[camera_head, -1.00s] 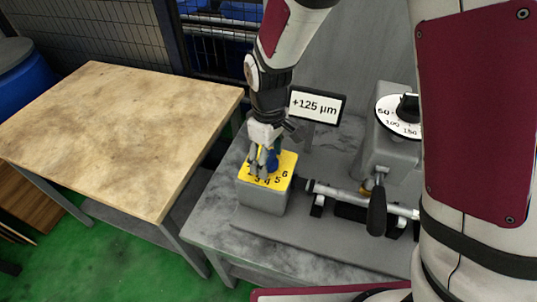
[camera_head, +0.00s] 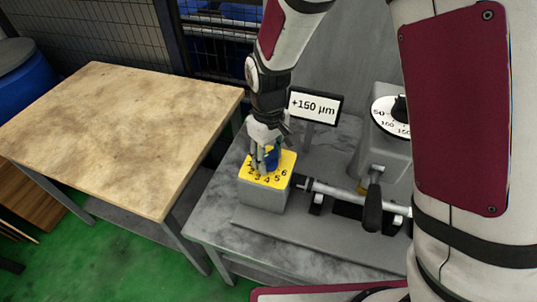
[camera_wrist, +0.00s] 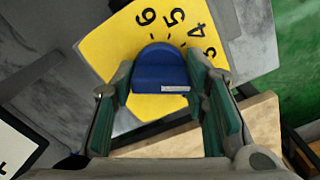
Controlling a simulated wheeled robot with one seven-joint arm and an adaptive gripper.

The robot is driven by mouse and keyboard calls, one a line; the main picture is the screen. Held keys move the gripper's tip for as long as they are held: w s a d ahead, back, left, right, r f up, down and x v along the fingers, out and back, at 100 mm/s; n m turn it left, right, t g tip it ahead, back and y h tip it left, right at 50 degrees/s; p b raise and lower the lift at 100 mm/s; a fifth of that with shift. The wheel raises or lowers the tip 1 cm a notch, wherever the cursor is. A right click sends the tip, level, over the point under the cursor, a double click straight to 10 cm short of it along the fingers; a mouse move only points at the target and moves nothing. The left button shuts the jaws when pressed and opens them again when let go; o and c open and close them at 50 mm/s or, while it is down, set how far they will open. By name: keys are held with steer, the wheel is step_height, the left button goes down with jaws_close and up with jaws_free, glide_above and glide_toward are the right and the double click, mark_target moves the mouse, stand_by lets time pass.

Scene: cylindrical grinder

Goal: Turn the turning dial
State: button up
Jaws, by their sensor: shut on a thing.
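The turning dial is a blue knob (camera_wrist: 160,68) on a yellow plate (camera_wrist: 115,45) with black numbers around it. In the head view the yellow plate (camera_head: 287,160) tops a grey box on the grinder, and the blue knob (camera_head: 272,158) is partly hidden by my fingers. My gripper (camera_wrist: 165,85) is over the plate, its two green-padded fingers shut on the blue knob, one on each side. In the head view my gripper (camera_head: 265,165) points down at the box. A white mark on the knob shows in the wrist view.
A display (camera_head: 315,105) behind the box reads +150 µm. A grey machine head with a white round scale (camera_head: 388,112) and a lever (camera_head: 372,208) stand to the right. A wooden-topped table (camera_head: 120,130) is at the left, with a gap between.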

mark_target(268, 154)
steer(key=shift+m+p, duration=0.5)
steer(key=shift+m, duration=0.8)
steer(key=o, duration=1.1)
steer(key=shift+r, duration=0.1)
step_height(268, 154, up, 12)
steer(key=shift+f, duration=0.1)
